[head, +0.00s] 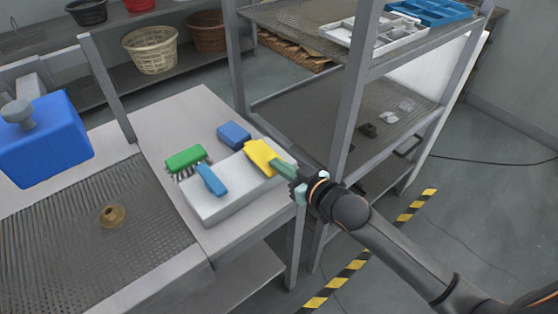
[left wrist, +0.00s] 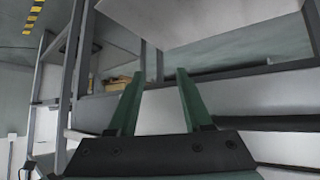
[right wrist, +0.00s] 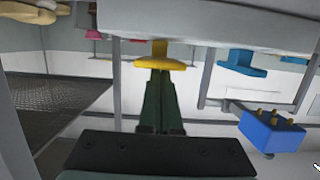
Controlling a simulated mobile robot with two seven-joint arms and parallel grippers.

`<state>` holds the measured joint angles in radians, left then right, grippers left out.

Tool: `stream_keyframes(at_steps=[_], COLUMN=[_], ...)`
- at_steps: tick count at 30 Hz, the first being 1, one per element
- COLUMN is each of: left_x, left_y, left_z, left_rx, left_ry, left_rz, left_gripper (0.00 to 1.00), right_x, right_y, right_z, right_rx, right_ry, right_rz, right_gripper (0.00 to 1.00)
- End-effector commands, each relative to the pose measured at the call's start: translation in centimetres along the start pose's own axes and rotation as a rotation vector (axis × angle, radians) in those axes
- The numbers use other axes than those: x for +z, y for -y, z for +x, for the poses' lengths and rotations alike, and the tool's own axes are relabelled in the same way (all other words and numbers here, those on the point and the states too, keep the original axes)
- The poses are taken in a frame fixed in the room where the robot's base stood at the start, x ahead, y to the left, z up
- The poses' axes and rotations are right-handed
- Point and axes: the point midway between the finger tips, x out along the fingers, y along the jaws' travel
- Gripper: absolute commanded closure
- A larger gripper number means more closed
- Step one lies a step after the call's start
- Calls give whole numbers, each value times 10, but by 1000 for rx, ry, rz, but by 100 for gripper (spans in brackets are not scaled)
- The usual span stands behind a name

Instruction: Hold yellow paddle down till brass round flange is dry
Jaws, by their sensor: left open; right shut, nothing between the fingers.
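The brass round flange (head: 112,215) lies on the perforated metal surface at the left in the head view; I cannot tell whether it is wet. The yellow paddle (head: 261,157) is at the right end of a white box (head: 215,203). My right gripper (head: 287,169) is shut and empty, its tips at the paddle's near right end. In the right wrist view the paddle (right wrist: 160,64) lies just beyond the shut fingertips (right wrist: 158,76); whether it is pressed down is unclear. My left gripper (left wrist: 158,78) is open and empty, away from these things, in the left wrist view.
A green brush-like piece (head: 185,158), a blue paddle (head: 211,180) and a blue block (head: 233,135) are at the white box. A large blue box (head: 45,143) with a grey knob stands at left. A metal rack (head: 355,100) rises close behind my right gripper.

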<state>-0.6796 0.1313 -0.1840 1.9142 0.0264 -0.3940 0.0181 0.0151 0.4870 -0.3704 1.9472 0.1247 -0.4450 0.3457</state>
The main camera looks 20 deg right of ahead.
Motion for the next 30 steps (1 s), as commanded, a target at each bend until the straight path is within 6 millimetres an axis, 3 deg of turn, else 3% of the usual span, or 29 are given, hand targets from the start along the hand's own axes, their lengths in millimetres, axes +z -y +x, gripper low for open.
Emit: stream_keyframes(at_steps=[2, 7, 30], left_x=[8, 17, 14], left_y=[1, 1, 1], left_z=[9, 15, 13], left_rx=[0, 0, 0], left_ry=[-5, 2, -1], left_rz=[0, 0, 0], left_gripper=[50, 50, 50], right_x=[17, 26, 23], right_y=[0, 0, 0], right_z=[1, 1, 1], right_rx=[0, 2, 2], right_ry=[-31, -87, -83], right_rz=[4, 3, 0], right_gripper=[100, 100, 100])
